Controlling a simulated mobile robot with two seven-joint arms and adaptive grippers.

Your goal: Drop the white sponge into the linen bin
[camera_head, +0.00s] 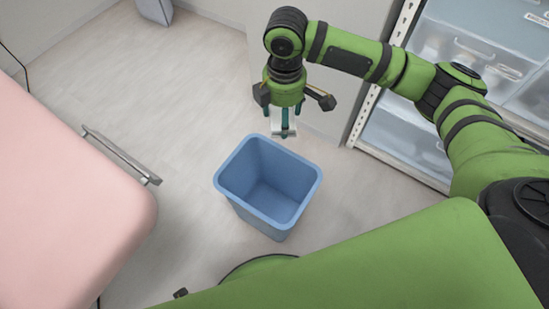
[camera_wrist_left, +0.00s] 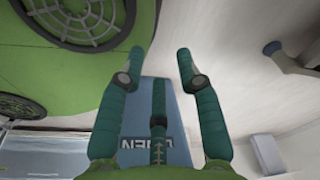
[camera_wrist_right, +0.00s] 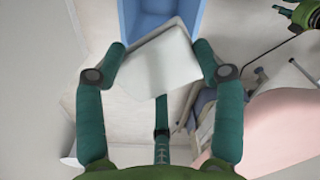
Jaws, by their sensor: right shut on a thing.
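The linen bin (camera_head: 232,205) is an open blue tub standing on the floor in the middle of the head view; its inside looks empty. Its lettered side (camera_wrist_left: 178,110) shows between the fingers in the left wrist view. My right gripper (camera_head: 283,118) is shut on the white sponge (camera_wrist_right: 160,62), a pale block held slightly tilted between the fingertips. In the head view the sponge appears just beyond the bin's far rim; its height above the rim is hard to tell. My left gripper (camera_wrist_left: 158,62) is open and empty, with the bin beyond it; it is hidden in the head view.
A pink padded couch (camera_head: 65,200) with a metal rail (camera_head: 120,156) stands on the left. A cabinet with clear drawers (camera_head: 460,55) stands on the right. A grey bin (camera_head: 155,10) is at the back. Floor around the blue bin is clear.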

